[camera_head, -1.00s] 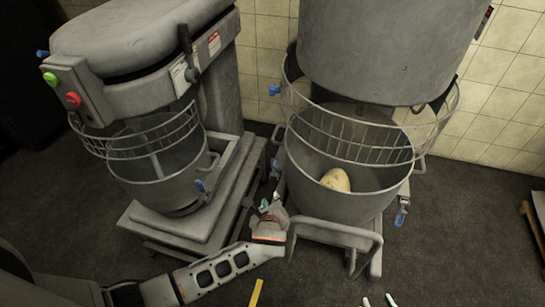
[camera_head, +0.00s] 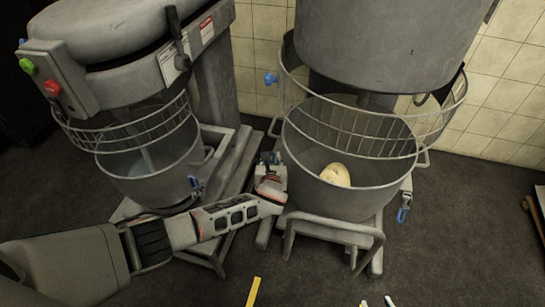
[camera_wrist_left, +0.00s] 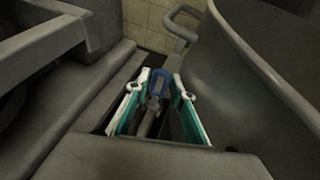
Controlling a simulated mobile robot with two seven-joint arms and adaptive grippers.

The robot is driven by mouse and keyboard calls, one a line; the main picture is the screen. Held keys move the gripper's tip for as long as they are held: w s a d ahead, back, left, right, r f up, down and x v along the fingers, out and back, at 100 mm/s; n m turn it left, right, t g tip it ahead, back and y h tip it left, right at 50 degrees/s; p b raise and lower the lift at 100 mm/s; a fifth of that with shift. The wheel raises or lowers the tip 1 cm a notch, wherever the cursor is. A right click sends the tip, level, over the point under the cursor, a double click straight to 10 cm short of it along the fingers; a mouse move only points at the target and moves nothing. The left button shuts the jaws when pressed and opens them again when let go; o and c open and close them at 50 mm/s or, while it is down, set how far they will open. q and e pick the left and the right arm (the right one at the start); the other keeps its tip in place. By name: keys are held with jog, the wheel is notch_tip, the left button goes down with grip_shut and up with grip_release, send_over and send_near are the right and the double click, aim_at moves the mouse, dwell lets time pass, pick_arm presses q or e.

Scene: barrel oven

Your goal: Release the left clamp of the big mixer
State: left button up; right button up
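The big mixer (camera_head: 385,45) stands at the right with a large grey bowl (camera_head: 345,200). Its left clamp, with a blue handle (camera_wrist_left: 160,78), shows in the left wrist view between my fingers, beside the bowl wall. My left gripper (camera_head: 270,160) is at the bowl's left side in the head view; it also shows in the left wrist view (camera_wrist_left: 157,105). Its two fingers are apart, one on each side of the blue handle; I cannot tell if they touch it. The clamp is largely hidden in the head view. My right gripper (camera_head: 376,302) shows only its separated fingertips at the bottom edge.
A smaller mixer (camera_head: 130,40) with its own bowl stands at the left, close to my left arm. The big mixer's right clamp (camera_head: 403,213) hangs at the bowl's right. A pale lump (camera_head: 337,174) lies in the big bowl. A yellow strip (camera_head: 254,291) is near the bottom.

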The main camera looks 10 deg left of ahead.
pick_arm(q)
jog(key=shift+w+a+f, duration=0.1)
jog(key=shift+w+f, duration=0.2)
jog(key=shift+w, duration=0.2)
jog(key=shift+w+r, duration=0.1)
jog(key=shift+r, duration=0.05)
pick_arm(e)
jog(key=shift+w+a+r, duration=0.15)
jog(key=shift+w+r, duration=0.25)
jog(key=shift+r, duration=0.05)
